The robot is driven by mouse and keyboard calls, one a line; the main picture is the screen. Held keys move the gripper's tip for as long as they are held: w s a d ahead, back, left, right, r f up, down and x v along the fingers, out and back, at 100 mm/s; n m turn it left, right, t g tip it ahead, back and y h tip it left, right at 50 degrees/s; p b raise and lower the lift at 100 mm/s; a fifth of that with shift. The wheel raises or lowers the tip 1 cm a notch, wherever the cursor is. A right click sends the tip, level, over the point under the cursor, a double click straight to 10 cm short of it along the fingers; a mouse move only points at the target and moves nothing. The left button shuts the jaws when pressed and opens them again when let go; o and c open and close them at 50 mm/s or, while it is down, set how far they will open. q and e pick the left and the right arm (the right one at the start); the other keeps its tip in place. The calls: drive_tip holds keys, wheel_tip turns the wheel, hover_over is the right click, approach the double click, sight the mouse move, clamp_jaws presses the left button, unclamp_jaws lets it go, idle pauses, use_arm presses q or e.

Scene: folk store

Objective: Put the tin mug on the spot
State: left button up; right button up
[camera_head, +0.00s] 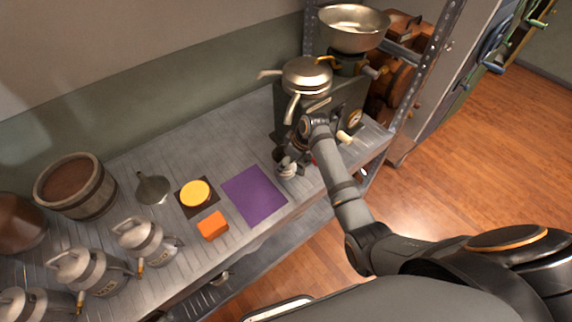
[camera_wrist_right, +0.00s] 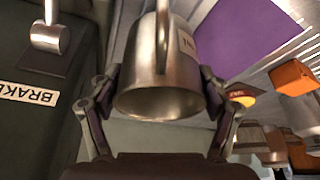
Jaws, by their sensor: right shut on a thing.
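The tin mug (camera_wrist_right: 165,75) is a grey metal cup with a handle and a pale label. My right gripper (camera_wrist_right: 160,95) is shut on it, one finger on each side. In the head view the mug (camera_head: 287,171) shows small, just right of a flat purple square (camera_head: 254,195), partly hidden by my right gripper (camera_head: 296,157). The purple square also shows in the wrist view (camera_wrist_right: 245,30). A yellow disc (camera_head: 195,193) lies on a dark square left of the purple one. I cannot tell whether the mug touches the counter. My left gripper is not in view.
An orange block (camera_head: 213,226) sits in front of the disc, with a metal funnel (camera_head: 152,188) behind. Several metal canisters (camera_head: 147,241) and a barrel (camera_head: 77,187) stand left. A dark machine with metal pans (camera_head: 307,75) is behind my right arm. The purple square is bare.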

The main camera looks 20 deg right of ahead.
drive_tip(key=shift+w+f, duration=0.1)
drive_tip(key=shift+w, duration=0.05)
drive_tip(key=shift+f+p, duration=0.3)
drive_tip(key=shift+f, duration=1.3)
drive_tip(key=shift+f, duration=0.15)
drive_tip(key=o, duration=1.3)
drive_tip(key=v, duration=1.2)
